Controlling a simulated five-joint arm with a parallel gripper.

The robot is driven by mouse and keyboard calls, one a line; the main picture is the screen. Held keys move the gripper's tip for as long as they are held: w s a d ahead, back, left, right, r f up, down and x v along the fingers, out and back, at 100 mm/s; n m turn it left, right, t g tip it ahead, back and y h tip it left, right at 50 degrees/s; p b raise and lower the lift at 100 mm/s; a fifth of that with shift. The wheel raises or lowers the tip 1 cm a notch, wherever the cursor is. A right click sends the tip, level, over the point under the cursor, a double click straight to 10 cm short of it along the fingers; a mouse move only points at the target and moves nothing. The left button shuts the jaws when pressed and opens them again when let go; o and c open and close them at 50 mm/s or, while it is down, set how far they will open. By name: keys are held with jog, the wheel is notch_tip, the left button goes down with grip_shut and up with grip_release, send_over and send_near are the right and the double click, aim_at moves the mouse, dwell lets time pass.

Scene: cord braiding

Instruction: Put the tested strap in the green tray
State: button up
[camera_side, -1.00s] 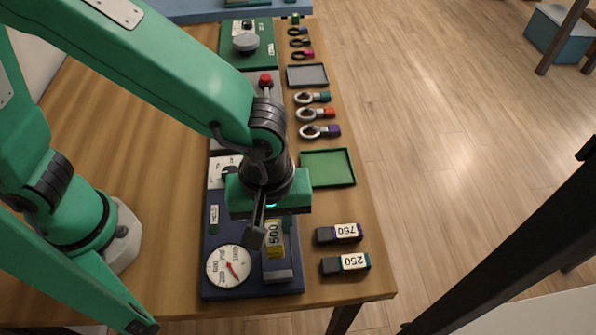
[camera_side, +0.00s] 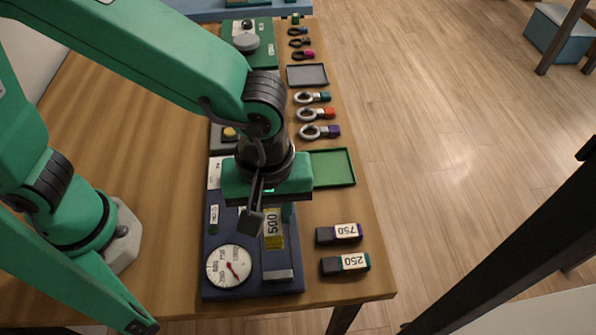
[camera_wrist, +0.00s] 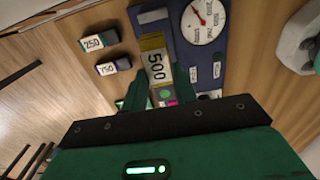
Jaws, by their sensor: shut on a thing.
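The yellow strap labelled 500 (camera_side: 273,236) is at the blue tester (camera_side: 225,284) with the round dial. My gripper (camera_side: 263,213) is above the tester, shut on the far end of this strap. The grip itself is partly hidden by a finger in the side view. In the wrist view the strap's label (camera_wrist: 156,67) shows just beyond my gripper's fingers (camera_wrist: 158,92). I cannot tell whether the strap is clear of the tester. The green tray (camera_side: 333,167) is empty where visible, to the right of my gripper; its left edge is hidden.
Two dark blocks labelled 750 (camera_side: 339,233) and 250 (camera_side: 346,263) lie by the table's right edge. Several ring-ended pieces (camera_side: 316,114) lie beyond the green tray, then a grey tray (camera_side: 307,75). More devices line the left side of that row.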

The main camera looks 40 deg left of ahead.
jog(key=shift+w, duration=0.15)
jog(key=shift+w+d+f+m, duration=0.1)
jog(key=shift+w+m, duration=0.6)
jog(key=shift+w, duration=0.1)
jog(key=w+f+m, duration=0.2)
jog(key=w+m, duration=0.5)
jog(key=w, duration=0.2)
jog(key=m, duration=1)
send_over(327, 168)
jog(key=shift+f, duration=1.9)
jog(key=shift+f, duration=0.15)
jog(key=shift+f, duration=2.5)
jog(key=shift+f, duration=0.3)
